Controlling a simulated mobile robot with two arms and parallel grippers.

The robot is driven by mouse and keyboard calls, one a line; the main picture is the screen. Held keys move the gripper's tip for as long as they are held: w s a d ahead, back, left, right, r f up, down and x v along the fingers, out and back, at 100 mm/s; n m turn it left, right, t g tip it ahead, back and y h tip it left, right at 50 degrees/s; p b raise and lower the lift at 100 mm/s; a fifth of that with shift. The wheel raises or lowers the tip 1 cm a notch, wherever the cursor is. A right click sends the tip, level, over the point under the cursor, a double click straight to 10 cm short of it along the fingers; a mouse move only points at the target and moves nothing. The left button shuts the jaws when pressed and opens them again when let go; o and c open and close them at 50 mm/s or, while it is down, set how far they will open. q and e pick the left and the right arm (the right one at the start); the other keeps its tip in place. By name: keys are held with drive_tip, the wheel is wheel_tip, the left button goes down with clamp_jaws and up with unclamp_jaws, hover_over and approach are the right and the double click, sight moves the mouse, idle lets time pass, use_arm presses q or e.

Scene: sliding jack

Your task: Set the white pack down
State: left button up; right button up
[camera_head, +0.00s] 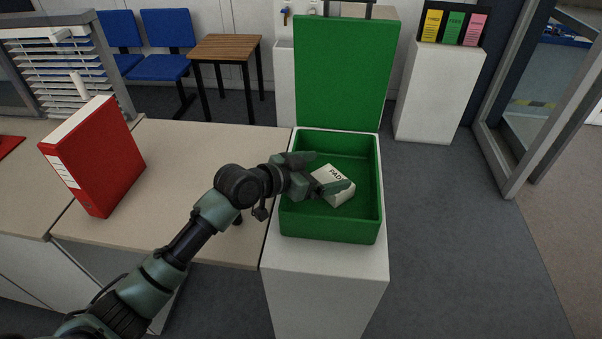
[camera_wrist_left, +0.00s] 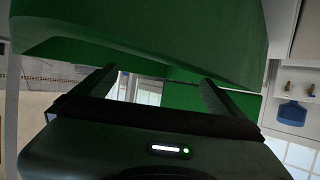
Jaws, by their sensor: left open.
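The white pack (camera_head: 333,176), printed with dark letters that look like "PADS", is inside the open green case (camera_head: 370,212). It looks tilted. My left gripper (camera_head: 325,174) reaches into the case from the left, its fingers spread around the near side of the pack. One finger crosses in front of the pack and hides part of it. I cannot tell whether the fingers touch it. The left wrist view shows the two fingers (camera_wrist_left: 160,90) apart, with green surfaces around them; I cannot make out the pack there. My right gripper is not in view.
The case's lid (camera_head: 343,75) stands upright behind it. The case rests on a white pedestal (camera_head: 328,285). A desk (camera_head: 190,165) with a red binder (camera_head: 95,160) is to the left. A second pedestal (camera_head: 430,105) holds coloured cards at the back right. Floor is clear to the right.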

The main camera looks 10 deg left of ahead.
use_arm(q)
drive_tip(key=b+v, duration=0.1)
drive_tip(key=v, duration=1)
drive_tip(key=shift+b, duration=0.35)
drive_tip(key=shift+f, duration=0.1)
